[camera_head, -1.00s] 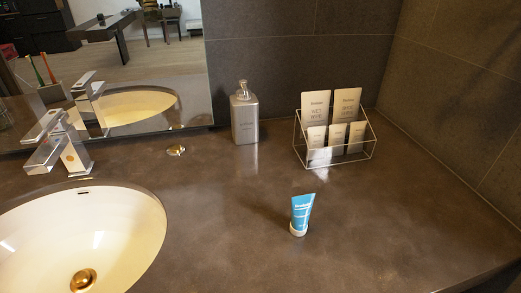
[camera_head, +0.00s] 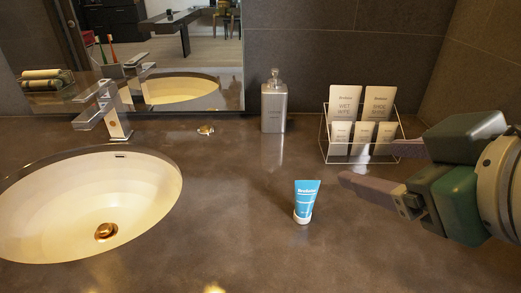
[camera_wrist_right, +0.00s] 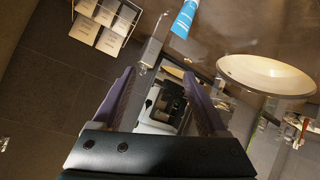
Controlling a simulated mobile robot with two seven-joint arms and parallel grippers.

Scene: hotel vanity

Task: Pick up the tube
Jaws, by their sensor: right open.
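A blue tube (camera_head: 306,200) with a white cap stands upright on its cap on the brown counter (camera_head: 235,225), right of the sink. It also shows at the top of the right wrist view (camera_wrist_right: 184,20). My right gripper (camera_head: 368,168) reaches in from the right in the head view, its two fingers spread and pointing left. The fingertips are to the right of the tube and apart from it. Nothing is between the fingers. My left gripper is not in view.
A white sink (camera_head: 95,205) with a chrome faucet (camera_head: 105,108) is on the left. A soap dispenser (camera_head: 274,105) stands behind the tube. A wire rack (camera_head: 328,150) of packets stands close behind my right fingers. The counter around the tube is clear.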

